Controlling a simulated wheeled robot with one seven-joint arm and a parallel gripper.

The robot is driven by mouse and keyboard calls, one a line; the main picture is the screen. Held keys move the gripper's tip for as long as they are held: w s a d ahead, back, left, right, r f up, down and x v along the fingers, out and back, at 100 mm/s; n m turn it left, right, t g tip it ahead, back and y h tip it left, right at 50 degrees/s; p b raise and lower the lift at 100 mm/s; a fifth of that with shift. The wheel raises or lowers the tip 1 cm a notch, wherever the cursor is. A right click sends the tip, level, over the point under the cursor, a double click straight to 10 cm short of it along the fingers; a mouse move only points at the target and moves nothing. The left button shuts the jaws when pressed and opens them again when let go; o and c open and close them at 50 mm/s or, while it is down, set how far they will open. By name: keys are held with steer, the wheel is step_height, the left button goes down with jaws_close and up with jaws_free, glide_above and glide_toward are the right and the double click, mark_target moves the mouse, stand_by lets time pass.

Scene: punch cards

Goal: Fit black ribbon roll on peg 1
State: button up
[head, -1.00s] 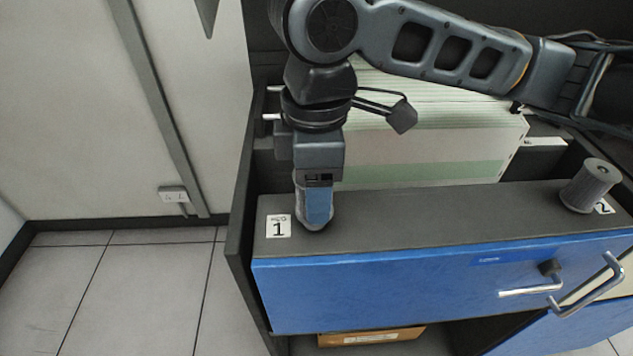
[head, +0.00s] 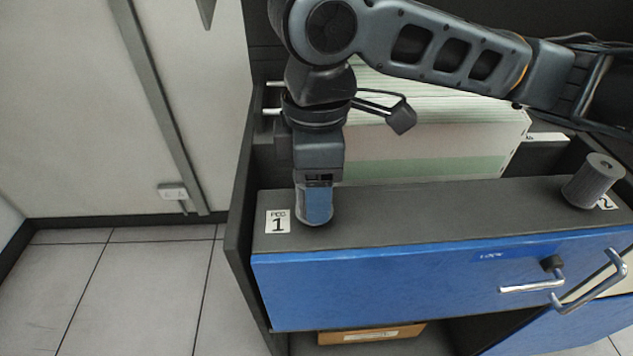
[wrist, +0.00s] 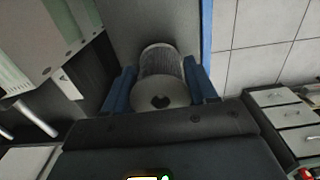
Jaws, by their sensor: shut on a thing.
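My gripper (head: 317,205) points straight down at the left end of the dark drawer-front top, beside the label marked 1 (head: 278,221). Its blue fingers are shut on a dark grey, ribbed roll (wrist: 161,62), which stands upright between them in the wrist view. The roll's pale round end faces the wrist camera, with a dark spot at its centre. In the head view a finger covers most of the roll, and its lower end is at or very near the surface. Peg 1 is hidden, so I cannot tell how far the roll is on it.
Another grey roll (head: 594,180) stands at the right, by label 2 (head: 608,202). Pale folders (head: 430,150) fill the drawer behind. A small black knob (head: 551,263) is by the handle (head: 532,285) on the blue drawer front (head: 400,285). The surface between the rolls is clear.

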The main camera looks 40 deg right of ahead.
steer(key=shift+f, duration=0.3)
steer(key=o, duration=1.2)
step_height(320, 180, up, 8)
steer(key=shift+f, duration=0.1)
